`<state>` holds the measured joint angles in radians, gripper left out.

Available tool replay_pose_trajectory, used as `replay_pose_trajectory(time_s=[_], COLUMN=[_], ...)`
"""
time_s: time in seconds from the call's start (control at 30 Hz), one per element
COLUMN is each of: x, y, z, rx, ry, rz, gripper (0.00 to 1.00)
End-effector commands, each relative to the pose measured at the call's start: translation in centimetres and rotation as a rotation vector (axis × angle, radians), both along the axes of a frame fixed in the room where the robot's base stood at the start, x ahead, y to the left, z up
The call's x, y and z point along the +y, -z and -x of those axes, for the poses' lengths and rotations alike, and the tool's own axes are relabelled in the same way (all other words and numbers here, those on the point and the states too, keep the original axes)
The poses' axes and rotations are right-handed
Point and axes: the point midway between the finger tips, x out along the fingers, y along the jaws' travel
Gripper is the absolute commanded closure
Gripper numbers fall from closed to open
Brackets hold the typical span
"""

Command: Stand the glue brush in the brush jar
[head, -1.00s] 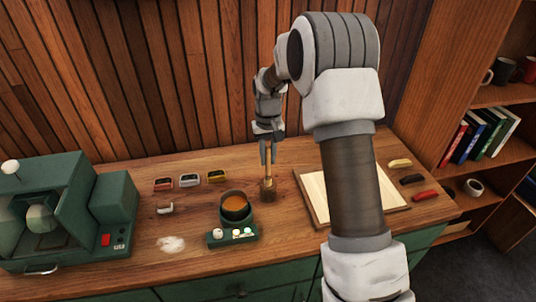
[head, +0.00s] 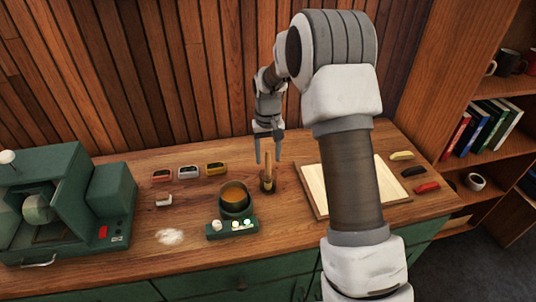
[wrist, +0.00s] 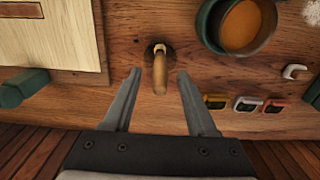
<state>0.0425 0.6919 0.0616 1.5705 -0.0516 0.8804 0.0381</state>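The glue brush (head: 267,166) stands nearly upright, its wooden handle up and its lower end inside the small dark brown brush jar (head: 267,186) on the workbench. In the wrist view the handle (wrist: 160,72) rises toward the camera from the jar (wrist: 151,51); its bristles are hidden. My gripper (head: 269,160) is open, with one finger on each side of the handle's top. In the wrist view there is a visible gap between the handle and each finger of my gripper (wrist: 160,75).
A glue pot (head: 235,200) on a green heater with knobs stands just left of the jar. A pale board (head: 312,190) lies to the right. A green machine (head: 60,205) fills the bench's left end.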

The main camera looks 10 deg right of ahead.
Motion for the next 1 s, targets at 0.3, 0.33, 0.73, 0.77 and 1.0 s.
replay_pose_trajectory(time_s=[0.3, 0.33, 0.73, 0.77, 1.0], x=[0.0, 0.0, 0.0, 0.0, 0.0], y=[-0.7, -1.0, -9.9, -10.7, -15.4], z=[0.0, -0.1, -0.1, -0.1, -0.1], rx=[-0.001, -0.003, -0.006, -0.006, -0.004], ry=[0.000, 0.000, -0.001, -0.001, 0.000], rz=[0.000, 0.000, 0.000, 0.000, 0.000], gripper=[0.43, 0.43, 0.43, 0.43, 0.43])
